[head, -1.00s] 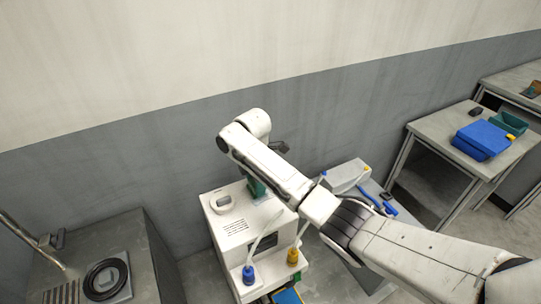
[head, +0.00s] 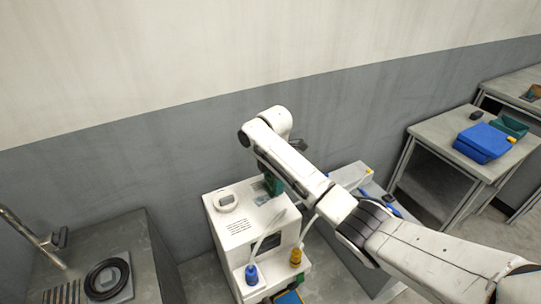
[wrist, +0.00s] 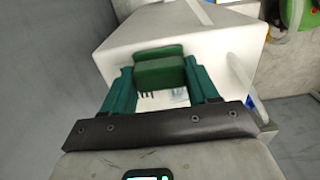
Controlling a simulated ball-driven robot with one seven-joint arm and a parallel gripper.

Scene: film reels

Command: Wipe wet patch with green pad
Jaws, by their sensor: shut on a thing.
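My gripper (head: 272,185) is over the top of a white machine (head: 218,212), near its back right side. In the wrist view the teal fingers of my gripper (wrist: 161,78) are shut on the green pad (wrist: 160,70). The pad is low over the white top; I cannot tell whether it touches. A small greyish patch (head: 262,199) shows just left of and below the gripper in the head view. A faint bluish patch (wrist: 180,95) shows by the pad in the wrist view, perhaps the wet patch. The fingers and pad hide part of the surface.
A round white thing (head: 227,200) lies on the machine top, left of my gripper. A bench with a black ring (head: 107,278) is at left. A wall is behind.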

